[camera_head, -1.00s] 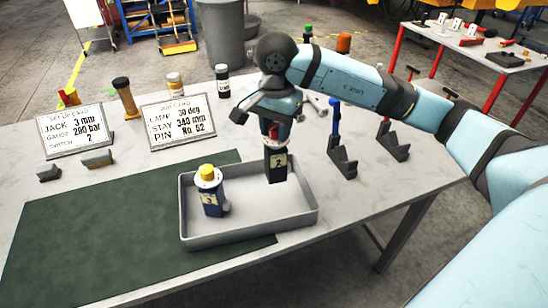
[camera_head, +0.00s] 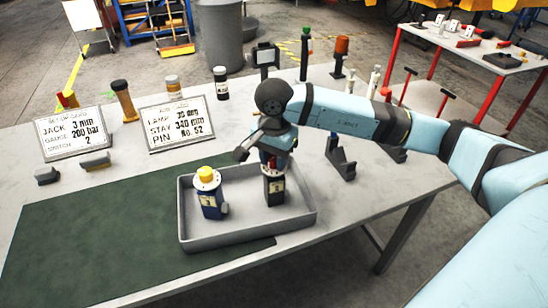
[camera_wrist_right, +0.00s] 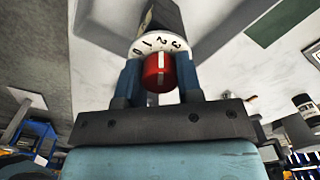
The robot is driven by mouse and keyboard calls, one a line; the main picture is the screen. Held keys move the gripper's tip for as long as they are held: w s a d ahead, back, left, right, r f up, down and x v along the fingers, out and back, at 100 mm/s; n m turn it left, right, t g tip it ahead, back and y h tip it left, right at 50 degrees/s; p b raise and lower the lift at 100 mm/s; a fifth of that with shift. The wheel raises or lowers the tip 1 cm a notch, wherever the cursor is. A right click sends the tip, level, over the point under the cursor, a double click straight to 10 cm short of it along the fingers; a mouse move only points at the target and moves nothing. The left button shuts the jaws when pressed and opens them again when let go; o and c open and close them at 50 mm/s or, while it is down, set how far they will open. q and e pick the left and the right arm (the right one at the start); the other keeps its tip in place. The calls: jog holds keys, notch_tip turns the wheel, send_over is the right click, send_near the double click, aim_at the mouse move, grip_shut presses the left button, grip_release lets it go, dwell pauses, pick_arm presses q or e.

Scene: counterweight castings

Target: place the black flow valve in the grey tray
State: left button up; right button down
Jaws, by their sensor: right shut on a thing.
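The black flow valve (camera_head: 274,190) is upright, its lower end in the right part of the grey tray (camera_head: 215,240). It is a dark block with a pale label. My right gripper (camera_head: 272,158) is shut on its top from above. In the right wrist view the fingers (camera_wrist_right: 160,85) close around the red knob (camera_wrist_right: 158,72), with a white numbered dial behind it. A blue valve (camera_head: 210,203) with a yellow knob stands in the tray's left part, apart from the black valve. Whether the black valve rests on the tray floor is hard to tell. My left gripper is out of view.
A dark green mat (camera_head: 100,240) lies left of the tray and partly under it. Two printed cards (camera_head: 178,122) stand behind. Black stands (camera_head: 341,158) are just right of the tray. Bottles and posts line the table's back. The table's front left is clear.

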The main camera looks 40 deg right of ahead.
jog(key=c, duration=0.8)
grip_release()
jog(key=shift+f, duration=0.1)
jog(key=shift+r+p, duration=0.25)
jog(key=shift+p, duration=0.05)
jog(key=shift+r, duration=5.9)
jog(key=shift+s, duration=0.1)
